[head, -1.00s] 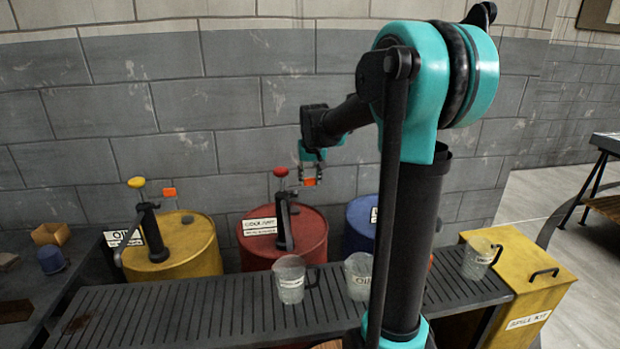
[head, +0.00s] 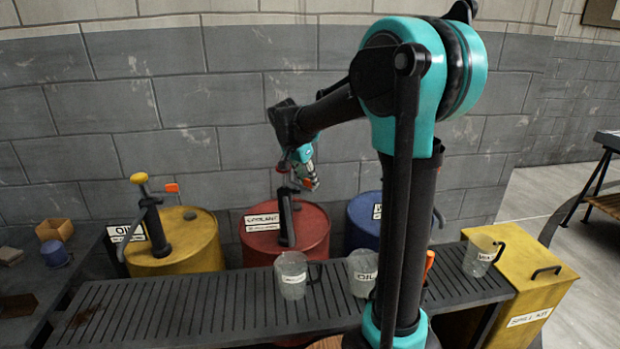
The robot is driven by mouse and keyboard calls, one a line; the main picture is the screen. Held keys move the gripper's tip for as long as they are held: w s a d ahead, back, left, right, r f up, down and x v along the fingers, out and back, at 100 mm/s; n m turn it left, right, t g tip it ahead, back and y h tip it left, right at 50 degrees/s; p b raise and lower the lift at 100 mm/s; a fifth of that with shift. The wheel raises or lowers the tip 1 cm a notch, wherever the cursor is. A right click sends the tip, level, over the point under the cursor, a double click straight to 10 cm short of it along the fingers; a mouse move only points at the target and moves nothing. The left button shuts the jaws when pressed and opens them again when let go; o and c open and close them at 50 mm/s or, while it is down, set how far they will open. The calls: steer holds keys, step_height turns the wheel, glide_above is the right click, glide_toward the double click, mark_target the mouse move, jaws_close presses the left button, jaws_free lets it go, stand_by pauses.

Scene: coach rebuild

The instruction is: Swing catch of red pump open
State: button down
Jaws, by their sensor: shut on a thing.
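The red pump (head: 285,217) stands upright on the red drum (head: 313,228) labelled COOLANT. Its red knob (head: 283,167) partly shows at the top, left of my gripper. My gripper (head: 309,181) is beside and just right of the pump's head, tilted, with its fingers shut on the pump's catch. The catch itself is hidden by the gripper, so its angle cannot be read.
A yellow drum (head: 205,240) with a yellow-knobbed pump stands left, and a blue drum (head: 362,211) right. Clear jugs (head: 291,276) stand on the slatted bench (head: 190,312) in front. A yellow spill kit box (head: 535,262) is at the right.

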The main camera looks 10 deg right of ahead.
steer(key=shift+s+a+m+g+h, duration=0.25)
steer(key=shift+a+m+g, duration=0.2)
steer(key=shift+m, duration=0.65)
steer(key=shift+s+a+m+g+h, duration=0.15)
steer(key=shift+a+m+g+h, duration=0.2)
steer(key=shift+m, duration=0.75)
steer(key=shift+a, duration=0.15)
steer(key=c, duration=1)
jaws_free()
steer(key=shift+c, duration=0.2)
